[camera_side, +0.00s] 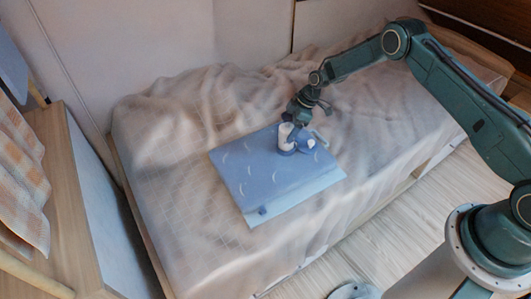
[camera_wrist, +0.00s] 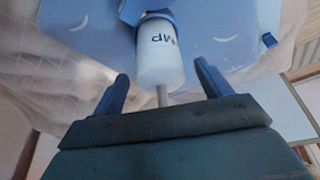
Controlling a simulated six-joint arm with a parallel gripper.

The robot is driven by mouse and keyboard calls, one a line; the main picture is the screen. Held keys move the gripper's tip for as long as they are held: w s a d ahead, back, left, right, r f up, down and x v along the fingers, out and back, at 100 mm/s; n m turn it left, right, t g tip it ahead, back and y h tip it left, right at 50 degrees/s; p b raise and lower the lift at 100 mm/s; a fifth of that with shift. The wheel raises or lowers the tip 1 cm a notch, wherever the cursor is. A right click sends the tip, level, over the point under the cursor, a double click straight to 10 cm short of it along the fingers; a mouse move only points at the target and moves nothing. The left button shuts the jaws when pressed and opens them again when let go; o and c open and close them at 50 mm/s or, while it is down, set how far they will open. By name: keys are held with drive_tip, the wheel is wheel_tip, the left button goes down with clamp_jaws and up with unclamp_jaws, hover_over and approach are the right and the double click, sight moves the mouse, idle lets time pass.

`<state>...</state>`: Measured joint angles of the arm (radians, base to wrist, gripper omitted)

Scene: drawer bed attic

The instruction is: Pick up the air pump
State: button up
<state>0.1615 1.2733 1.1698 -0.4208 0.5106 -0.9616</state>
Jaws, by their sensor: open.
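The air pump (camera_side: 286,138) is white and blue and stands on a blue, flat, folded-looking piece (camera_side: 250,170) on the bed. In the wrist view its white cylinder (camera_wrist: 160,55), with dark lettering, points toward me, a thin grey rod at its near end and blue parts behind it. In the wrist view my gripper (camera_wrist: 161,72) is open, one blue finger on each side of the cylinder, with gaps on both sides. Nothing is held.
The bed's rumpled beige cover (camera_side: 165,140) lies all around the blue piece and is clear of other objects. A wooden desk (camera_side: 75,190) stands at the left. Walls rise behind the bed, and wooden floor (camera_side: 400,230) shows in front.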

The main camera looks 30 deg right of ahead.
idle(0.3)
drive_tip(key=c, duration=1.4)
drive_tip(key=shift+r, duration=0.15)
drive_tip(key=shift+c, duration=0.2)
wheel_tip(320, 180, up, 20)
